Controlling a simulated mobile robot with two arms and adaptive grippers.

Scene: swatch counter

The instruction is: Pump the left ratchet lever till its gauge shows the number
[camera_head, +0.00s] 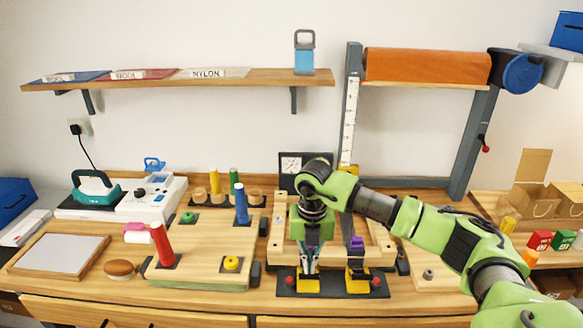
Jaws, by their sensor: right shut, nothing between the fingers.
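Two yellow ratchet units stand side by side on a dark base plate (332,292) at the front of the counter. The left ratchet (308,286) is partly hidden by my right gripper (308,270), which points down over it. My right gripper is shut with nothing held. A bit of purple shows behind its fingers; I cannot tell whether the fingers touch the lever. The right ratchet (357,283) has a purple-topped lever (357,243) standing upright. A dark gauge box (291,164) with a white dial stands behind, partly covered by my arm; its reading is too small. My left gripper is out of view.
A wooden board with coloured pegs (205,250) lies left of the ratchets. A red knob (376,282) is at the base plate's right end. A roll frame (461,150) stands behind my right arm. Small coloured boxes (540,240) are at the right.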

